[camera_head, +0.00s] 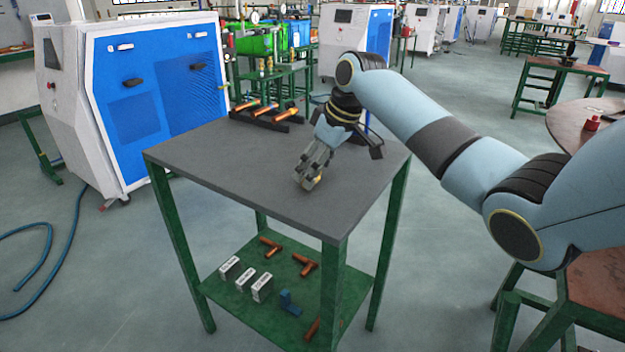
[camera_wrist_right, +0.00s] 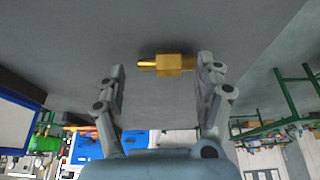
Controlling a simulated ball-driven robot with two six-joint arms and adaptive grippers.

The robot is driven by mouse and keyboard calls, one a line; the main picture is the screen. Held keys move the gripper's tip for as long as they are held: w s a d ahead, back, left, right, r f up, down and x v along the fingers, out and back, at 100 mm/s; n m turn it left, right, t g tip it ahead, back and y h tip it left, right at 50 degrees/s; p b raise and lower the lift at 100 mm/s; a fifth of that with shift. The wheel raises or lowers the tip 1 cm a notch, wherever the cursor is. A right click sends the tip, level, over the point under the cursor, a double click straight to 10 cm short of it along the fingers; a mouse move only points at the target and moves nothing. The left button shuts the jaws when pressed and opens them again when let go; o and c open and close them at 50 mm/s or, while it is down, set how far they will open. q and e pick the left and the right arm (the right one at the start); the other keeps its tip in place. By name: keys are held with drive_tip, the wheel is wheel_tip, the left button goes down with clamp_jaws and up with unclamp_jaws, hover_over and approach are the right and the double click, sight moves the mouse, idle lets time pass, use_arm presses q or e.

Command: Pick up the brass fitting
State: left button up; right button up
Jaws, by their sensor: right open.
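The brass fitting (camera_wrist_right: 172,65) lies on the grey tabletop (camera_head: 215,165). In the wrist view it sits just beyond the fingertips, nearer the right-hand finger, with its thin end pointing left. In the head view only a small part of the fitting (camera_head: 318,182) shows, beside the fingertips. My right gripper (camera_head: 309,178) points down at the table; in the wrist view the right gripper (camera_wrist_right: 160,72) has its fingers wide apart with nothing between them. Whether a finger touches the fitting I cannot tell. My left gripper is out of view.
A dark rack with several copper pipes (camera_head: 265,110) stands at the table's back edge. The lower green shelf (camera_head: 225,295) holds white boxes (camera_head: 245,279), copper tees (camera_head: 305,264) and a blue part (camera_head: 289,302). The left and front of the tabletop are clear.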

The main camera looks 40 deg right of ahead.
drive_tip(key=shift+w+f, duration=0.15)
drive_tip(key=shift+f, duration=0.2)
drive_tip(key=shift+c, duration=0.4)
drive_tip(key=c, duration=1.2)
drive_tip(key=shift+o, duration=0.2)
drive_tip(key=shift+r, duration=0.1)
drive_tip(key=shift+r, duration=0.5)
drive_tip(key=v, duration=0.3)
drive_tip(key=shift+w+r, duration=0.3)
drive_tip(key=shift+r, duration=0.05)
drive_tip(key=shift+s+d+r, duration=0.85)
drive_tip(key=shift+s+d, duration=0.4)
drive_tip(key=shift+d, duration=0.1)
drive_tip(key=shift+s+d+r, duration=0.8)
drive_tip(key=shift+s+d, duration=0.4)
drive_tip(key=shift+d, duration=0.15)
drive_tip(key=shift+s+d+r, duration=0.85)
drive_tip(key=shift+s+d, duration=0.4)
drive_tip(key=shift+d, duration=0.05)
